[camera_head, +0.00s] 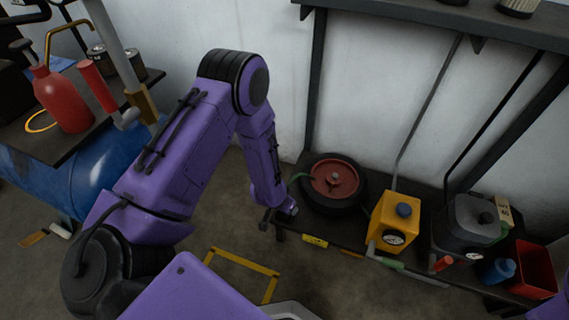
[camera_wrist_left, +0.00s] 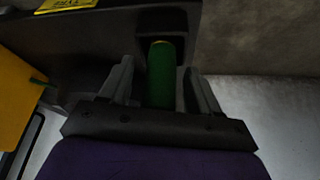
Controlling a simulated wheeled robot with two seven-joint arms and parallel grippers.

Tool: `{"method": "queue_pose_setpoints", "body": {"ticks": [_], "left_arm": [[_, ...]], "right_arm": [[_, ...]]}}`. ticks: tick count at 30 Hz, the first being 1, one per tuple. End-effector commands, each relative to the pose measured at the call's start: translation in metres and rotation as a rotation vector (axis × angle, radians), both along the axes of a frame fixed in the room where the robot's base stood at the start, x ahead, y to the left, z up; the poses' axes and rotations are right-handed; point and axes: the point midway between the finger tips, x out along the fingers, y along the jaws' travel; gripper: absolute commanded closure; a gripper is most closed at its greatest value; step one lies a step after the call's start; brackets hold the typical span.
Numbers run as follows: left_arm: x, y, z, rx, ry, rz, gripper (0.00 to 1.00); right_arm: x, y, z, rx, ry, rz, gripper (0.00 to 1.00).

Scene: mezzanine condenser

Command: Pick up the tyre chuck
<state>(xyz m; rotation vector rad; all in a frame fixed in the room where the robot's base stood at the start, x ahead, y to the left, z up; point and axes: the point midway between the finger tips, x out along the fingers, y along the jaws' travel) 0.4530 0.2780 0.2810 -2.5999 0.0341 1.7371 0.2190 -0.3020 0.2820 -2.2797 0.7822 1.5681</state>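A green cylindrical handle (camera_wrist_left: 160,78), which looks like the tyre chuck, sits in a dark holder (camera_wrist_left: 178,20) in the left wrist view. My left gripper (camera_wrist_left: 158,68) is open, with one finger on each side of the handle and a narrow gap showing at both sides. The handle's lower end is hidden behind the gripper body. In the head view my left arm reaches down to the left end of the low shelf, by the tyre (camera_head: 318,203), and hides the chuck. My right gripper is out of view.
A yellow label (camera_wrist_left: 68,4) marks the holder's surface. A yellow unit with a gauge (camera_head: 396,220), a grey can (camera_head: 470,222) and a red bin (camera_head: 537,268) stand right along the shelf. A red bottle (camera_head: 62,100) stands on the left bench. A yellow outline (camera_head: 245,262) marks the floor.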

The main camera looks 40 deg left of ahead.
Motion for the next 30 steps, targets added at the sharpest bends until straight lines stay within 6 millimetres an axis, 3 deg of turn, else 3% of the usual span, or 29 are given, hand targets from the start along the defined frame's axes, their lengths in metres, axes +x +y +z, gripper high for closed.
{"method": "queue_pose_setpoints", "body": {"ticks": [1, 5, 6, 17, 22, 30], "left_arm": [[0.0, 0.0, 0.0, 0.0, 0.0, 0.0, 0.53], [0.0, 0.0, 0.0, 0.0, 0.0, 0.0, 0.96], [0.0, 0.0, 0.0, 0.0, 0.0, 0.0, 0.97], [0.0, 0.0, 0.011, 0.0, -0.001, 0.0, 0.97], [-0.003, -0.002, 0.042, 0.0, -0.001, 0.0, 0.97], [-0.055, -0.026, 0.103, 0.0, 0.003, -0.003, 0.97]], "right_arm": [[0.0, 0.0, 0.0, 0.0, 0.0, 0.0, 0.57], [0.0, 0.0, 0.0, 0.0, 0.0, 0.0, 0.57], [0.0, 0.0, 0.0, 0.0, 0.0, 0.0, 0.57], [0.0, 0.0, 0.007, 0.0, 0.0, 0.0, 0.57], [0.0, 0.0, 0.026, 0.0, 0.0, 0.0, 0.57], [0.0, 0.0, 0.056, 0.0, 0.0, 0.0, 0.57]]}}
